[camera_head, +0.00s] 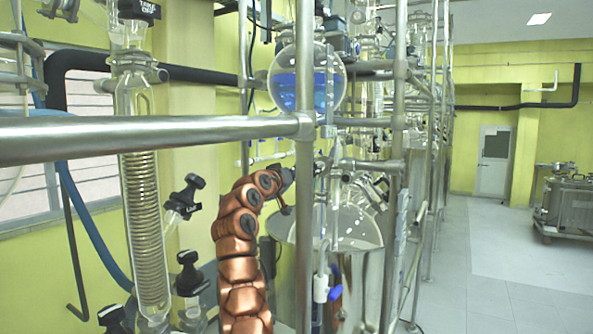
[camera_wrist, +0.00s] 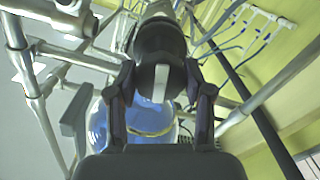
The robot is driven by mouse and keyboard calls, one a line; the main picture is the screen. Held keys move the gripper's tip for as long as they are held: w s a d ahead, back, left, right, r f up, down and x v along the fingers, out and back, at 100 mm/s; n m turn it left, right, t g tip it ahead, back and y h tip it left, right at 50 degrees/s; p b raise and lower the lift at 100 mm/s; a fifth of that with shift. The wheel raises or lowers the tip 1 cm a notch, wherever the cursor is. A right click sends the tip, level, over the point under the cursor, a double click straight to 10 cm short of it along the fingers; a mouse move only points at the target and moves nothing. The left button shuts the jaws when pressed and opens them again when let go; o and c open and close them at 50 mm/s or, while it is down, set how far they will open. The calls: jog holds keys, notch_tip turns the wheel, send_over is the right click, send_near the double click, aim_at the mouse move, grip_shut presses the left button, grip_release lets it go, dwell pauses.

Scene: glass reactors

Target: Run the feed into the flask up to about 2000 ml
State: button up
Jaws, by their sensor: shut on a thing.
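A round glass vessel (camera_head: 306,80) with blue liquid in its lower half hangs in the steel frame in the head view. Blue also shows behind the fingers in the wrist view (camera_wrist: 98,125). A larger rounded glass flask (camera_head: 355,228) sits lower; no blue shows in it, and its markings cannot be read. My gripper (camera_wrist: 160,78) is shut on a black valve knob (camera_wrist: 160,38), with one finger on each side. In the head view my gripper is small and partly hidden behind the frame, below the blue vessel.
A steel rail (camera_head: 170,135) crosses the front of the head view, and upright poles (camera_head: 398,120) stand close to the arm. A glass coil condenser (camera_head: 143,200) and black-capped valves (camera_head: 190,275) are at left.

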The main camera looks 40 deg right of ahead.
jog(key=m+p, duration=0.1)
jog(key=m, duration=0.1)
jog(key=m+p, duration=0.1)
jog(key=m, duration=0.2)
jog(key=shift+w+a+f, duration=0.1)
jog(key=shift+w+f, duration=0.05)
jog(key=shift+m, duration=0.3)
dwell(0.3)
jog(key=o, duration=1.1)
jog(key=shift+o, duration=0.3)
jog(key=v, duration=1.2)
